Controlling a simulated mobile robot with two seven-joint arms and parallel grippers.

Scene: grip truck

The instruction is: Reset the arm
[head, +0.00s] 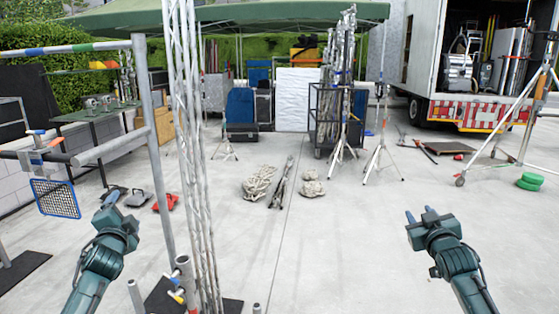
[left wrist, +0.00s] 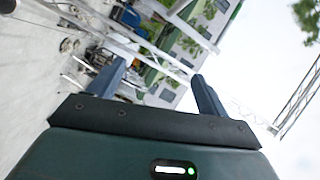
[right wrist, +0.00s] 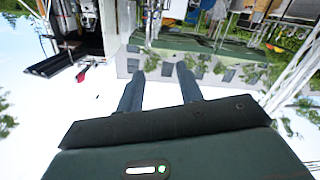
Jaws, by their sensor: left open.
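My left gripper (head: 118,197) is at the lower left of the head view, raised over the floor beside a metal pole frame. Its two fingers stand wide apart in the left wrist view (left wrist: 155,85), with nothing between them. My right gripper (head: 419,213) is at the lower right of the head view, over bare concrete. Its fingers show in the right wrist view (right wrist: 160,80) with a narrower gap and nothing held. Both arms reach forward, well apart from each other.
A tall lattice truss (head: 196,150) and a pole frame (head: 155,150) stand close to my left arm. Cloth bundles (head: 259,182) lie mid-floor. A wheeled stand (head: 520,150) is at the right, a truck (head: 470,110) behind. The floor around my right arm is clear.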

